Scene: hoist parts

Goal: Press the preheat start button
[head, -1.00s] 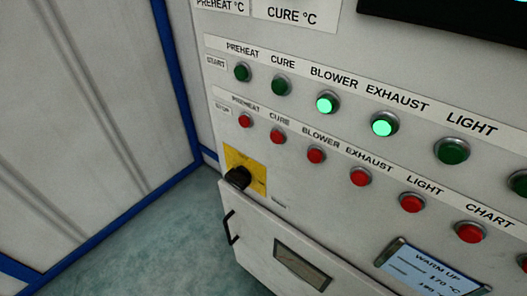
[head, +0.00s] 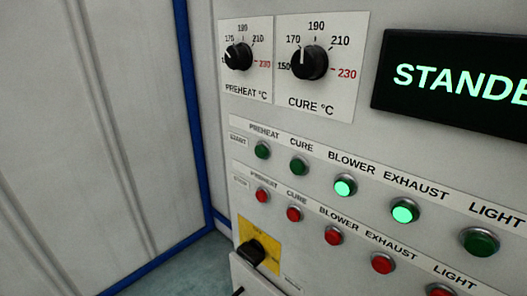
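The preheat start button (head: 262,150) is a dark green, unlit round button at the left end of the row labelled START, under the word PREHEAT. The cure start button (head: 300,166) beside it is also unlit. The blower start button (head: 345,186) and exhaust start button (head: 404,211) glow bright green. The light start button (head: 480,242) is dark green. Below the preheat start button is the red preheat stop button (head: 262,195). Neither of my grippers shows in the head view.
A preheat dial (head: 238,57) and a cure dial (head: 309,63) sit above the buttons. A black rotary switch (head: 251,252) on a yellow plate is lower left. A grey wall panel (head: 90,130) with blue edging stands left.

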